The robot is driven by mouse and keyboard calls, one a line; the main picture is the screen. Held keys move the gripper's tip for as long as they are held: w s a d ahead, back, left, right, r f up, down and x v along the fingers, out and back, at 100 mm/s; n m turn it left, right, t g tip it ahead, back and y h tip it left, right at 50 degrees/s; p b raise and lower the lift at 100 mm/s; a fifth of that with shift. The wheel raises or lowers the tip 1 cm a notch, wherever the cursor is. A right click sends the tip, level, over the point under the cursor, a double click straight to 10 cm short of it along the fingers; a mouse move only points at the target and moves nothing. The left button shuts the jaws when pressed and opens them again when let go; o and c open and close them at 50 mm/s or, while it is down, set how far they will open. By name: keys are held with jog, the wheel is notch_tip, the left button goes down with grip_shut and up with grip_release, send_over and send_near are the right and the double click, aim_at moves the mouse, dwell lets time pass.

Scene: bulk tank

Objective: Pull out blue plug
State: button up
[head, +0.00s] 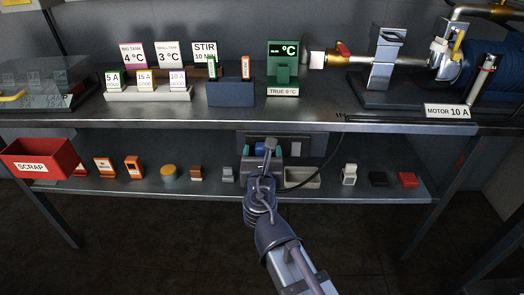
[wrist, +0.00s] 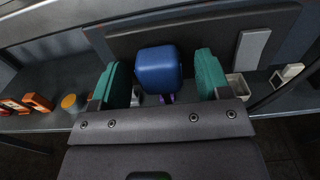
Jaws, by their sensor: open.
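The blue plug (wrist: 158,70) is a rounded blue block in front of a dark panel on the lower shelf. In the head view the plug (head: 261,147) shows only in part behind my arm. My gripper (wrist: 161,80) has teal fingertips, one on each side of the plug, with a gap visible on both sides. The jaws are open and hold nothing. In the head view my gripper (head: 262,152) reaches to the panel. How the plug sits in the panel is hidden behind it.
A grey upright block (wrist: 252,47) stands right of the plug on the dark panel. A pale open tray (head: 302,178) and a black cable lie right of my gripper. Small blocks and a red scrap bin (head: 42,158) line the lower shelf. The upper shelf (head: 190,119) overhangs.

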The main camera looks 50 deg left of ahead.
aim_at(263, 154)
jog(key=c, duration=1.3)
jog(key=shift+s+d, duration=0.15)
jog(key=shift+v, duration=2.8)
jog(key=shift+r, duration=0.15)
